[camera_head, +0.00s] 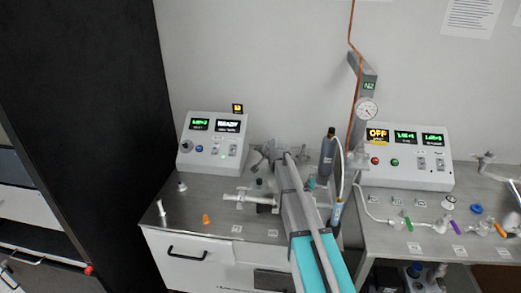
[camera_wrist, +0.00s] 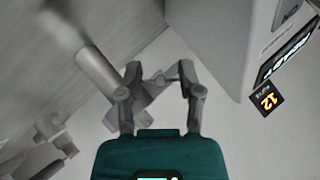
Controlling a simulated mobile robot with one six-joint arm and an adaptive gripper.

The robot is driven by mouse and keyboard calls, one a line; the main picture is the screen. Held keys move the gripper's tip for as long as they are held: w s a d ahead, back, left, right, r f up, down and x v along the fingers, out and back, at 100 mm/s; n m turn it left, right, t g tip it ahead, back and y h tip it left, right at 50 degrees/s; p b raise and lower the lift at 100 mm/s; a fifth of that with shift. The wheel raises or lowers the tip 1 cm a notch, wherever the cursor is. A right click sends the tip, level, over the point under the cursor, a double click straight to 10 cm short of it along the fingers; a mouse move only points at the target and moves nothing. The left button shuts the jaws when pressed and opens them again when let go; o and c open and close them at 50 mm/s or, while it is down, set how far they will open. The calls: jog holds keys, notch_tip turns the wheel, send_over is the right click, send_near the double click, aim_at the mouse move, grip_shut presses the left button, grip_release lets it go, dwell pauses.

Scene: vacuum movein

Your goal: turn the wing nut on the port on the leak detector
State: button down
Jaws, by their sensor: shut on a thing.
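The leak detector (camera_head: 207,160) is the pale box with a "READY" display at the back of the left bench. Its grey side and lit display (camera_wrist: 288,48) show at the upper right of the wrist view. My gripper (camera_head: 268,152) is just right of the box, above the bench. In the wrist view my gripper (camera_wrist: 160,75) has its two fingers closed around the small grey wing nut (camera_wrist: 158,78), which sits on a clamp by the grey port tube (camera_wrist: 98,72). The fingers partly cover the wing nut, and its exact angle is hard to tell.
A second control box (camera_head: 408,158) stands on the right bench among several small fittings. A dark panel (camera_head: 95,120) is at left.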

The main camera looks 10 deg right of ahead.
jog(key=shift+h, duration=0.4)
jog(key=shift+c, duration=1.2)
grip_release()
jog(key=shift+f+y+b, duration=0.15)
jog(key=shift+y+b, duration=0.3)
jog(key=shift+y, duration=0.15)
